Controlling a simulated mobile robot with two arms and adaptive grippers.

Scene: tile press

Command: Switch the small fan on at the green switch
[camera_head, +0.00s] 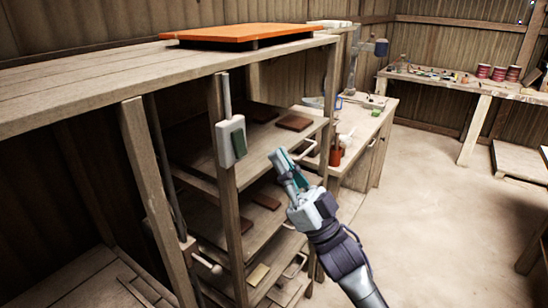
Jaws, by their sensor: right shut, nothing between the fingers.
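A switch box (238,138) with a green face and pale sides is fixed to a wooden post of the shelf rack. A grey conduit runs up from it. My right gripper (279,158) is shut and empty. It points up and left, to the right of the switch box and slightly lower in the picture, with a visible gap between them. I cannot make out a small fan for certain in this view. My left gripper is not in view.
The rack's shelves (262,142) hold brown tiles (294,122) and carry pale handles. An orange slab (244,33) lies on the top board (90,75). A workbench (352,130) stands behind the rack. The floor (430,210) to the right is clear.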

